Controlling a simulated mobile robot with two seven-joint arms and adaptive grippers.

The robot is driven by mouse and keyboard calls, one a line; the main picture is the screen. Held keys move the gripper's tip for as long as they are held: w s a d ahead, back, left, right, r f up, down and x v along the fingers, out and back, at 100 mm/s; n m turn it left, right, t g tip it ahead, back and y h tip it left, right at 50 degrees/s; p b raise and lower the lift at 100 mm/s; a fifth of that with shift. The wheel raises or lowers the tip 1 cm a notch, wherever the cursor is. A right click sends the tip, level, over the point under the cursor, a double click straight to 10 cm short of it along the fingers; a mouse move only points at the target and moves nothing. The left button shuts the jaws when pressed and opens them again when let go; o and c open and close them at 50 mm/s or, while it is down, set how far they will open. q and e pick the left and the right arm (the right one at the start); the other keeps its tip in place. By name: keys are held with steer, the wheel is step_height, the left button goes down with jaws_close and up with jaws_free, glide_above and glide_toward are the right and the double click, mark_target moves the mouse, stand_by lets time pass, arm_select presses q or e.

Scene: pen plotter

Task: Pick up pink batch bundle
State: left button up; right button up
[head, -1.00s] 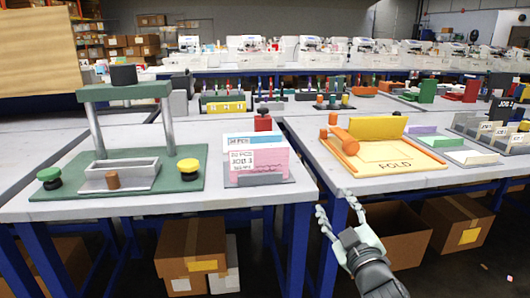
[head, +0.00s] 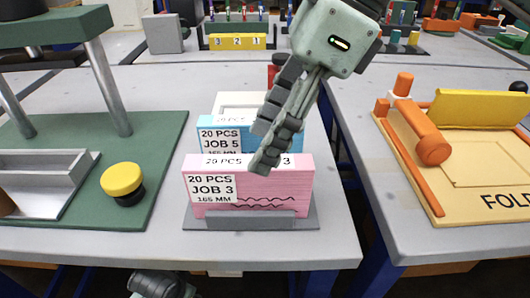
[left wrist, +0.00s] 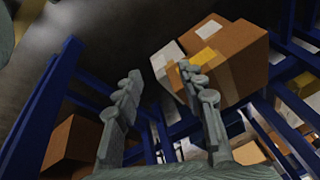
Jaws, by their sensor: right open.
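The pink batch bundle (head: 270,188), labelled 20 PCS JOB 3, stands upright in front on a grey holder (head: 310,221) at the table's front edge. My right gripper (head: 264,148) reaches down from above, open, its fingertips over and in front of the bundle's top edge and hiding part of its label. I cannot tell whether it touches. A blue bundle (head: 222,137) labelled JOB 5 stands just behind the pink one. My left gripper (left wrist: 160,95) is open and empty in the left wrist view, below table level; in the head view only part of my left arm shows at the bottom.
A green base (head: 160,155) with a yellow button (head: 121,180) and metal tray (head: 40,175) is to the left. The fold board (head: 470,185) is on the right table, across a gap. Cardboard boxes (left wrist: 225,60) and blue table legs (left wrist: 40,100) surround the left gripper.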

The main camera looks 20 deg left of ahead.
mark_target(249, 175)
steer(key=shift+w+d+f, duration=0.25)
steer(key=shift+w+d, duration=0.05)
steer(key=shift+w, duration=0.1)
steer(key=shift+a+f+h, duration=0.1)
steer(key=shift+f+h, duration=0.2)
steer(key=shift+f, duration=0.1)
steer(key=x, duration=0.5)
steer(key=shift+s+a+f+p, duration=0.15)
steer(key=shift+s+a+p, duration=0.15)
steer(key=shift+p, duration=0.1)
steer(key=shift+a+f, duration=0.2)
steer(key=shift+f, duration=0.25)
arm_select(q)
steer(key=shift+x, duration=0.9)
arm_select(e)
steer(key=shift+w, duration=0.1)
jaws_close()
